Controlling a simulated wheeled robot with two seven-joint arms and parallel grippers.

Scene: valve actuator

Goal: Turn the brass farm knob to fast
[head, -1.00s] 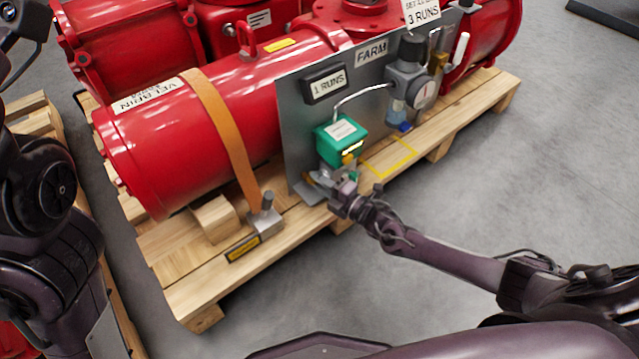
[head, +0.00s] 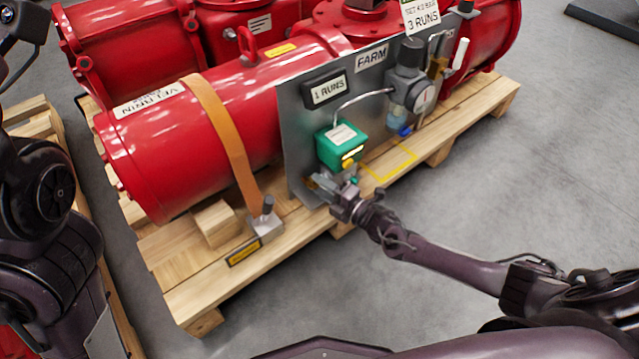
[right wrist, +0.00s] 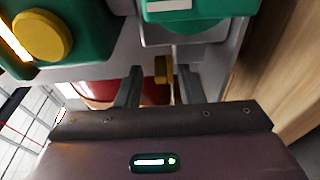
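The grey panel (head: 290,125) labelled FARM carries a green box (head: 341,143) with a yellow knob (head: 347,164) at its lower edge. In the right wrist view, a round yellow knob (right wrist: 42,35) sits on green housing at upper left. A smaller brass-coloured knob (right wrist: 162,69) shows between my right gripper's fingers (right wrist: 158,88). The fingers are apart, with a clear gap on the knob's left; contact on its right is unclear. In the head view, my right gripper (head: 325,187) is low at the panel, below the green box. My left gripper is out of view; only its arm shows.
A regulator with gauge (head: 410,85) and thin pipes are on the panel to the right. Red cylinders (head: 200,130) stand on a wooden pallet (head: 190,285), with an orange strap (head: 225,130). A lever block (head: 265,222) is left of the gripper.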

